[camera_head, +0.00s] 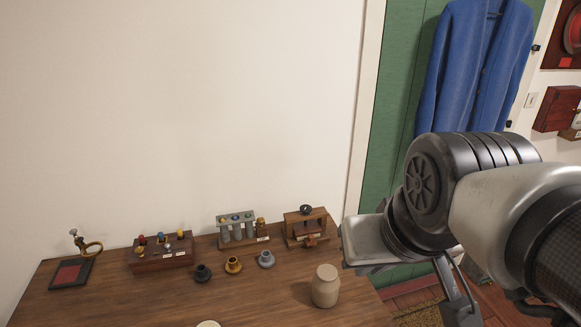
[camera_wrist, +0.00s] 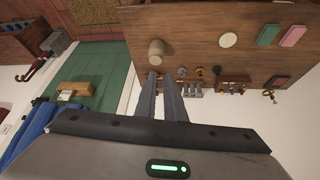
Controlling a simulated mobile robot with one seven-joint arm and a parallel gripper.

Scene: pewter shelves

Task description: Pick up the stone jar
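The stone jar (camera_head: 325,286) is a pale beige, rounded jar standing upright near the right end of the wooden table (camera_head: 110,285). It also shows in the wrist view (camera_wrist: 156,48), just beyond my fingertips. My gripper (camera_wrist: 160,77) points toward the table with two grey fingers a narrow gap apart. Nothing is between them, and they look apart from the jar. In the head view my arm comes in from the right, with the hand up and to the right of the jar; the fingertips cannot be made out there.
Small dark, yellow and grey pots (camera_head: 233,265) stand left of the jar. Behind are a wooden rack (camera_head: 160,262), a test-tube stand (camera_head: 237,231) and a small wooden press (camera_head: 305,228). A round pale disc (camera_wrist: 228,40) lies nearby. A blue coat (camera_head: 470,70) hangs right.

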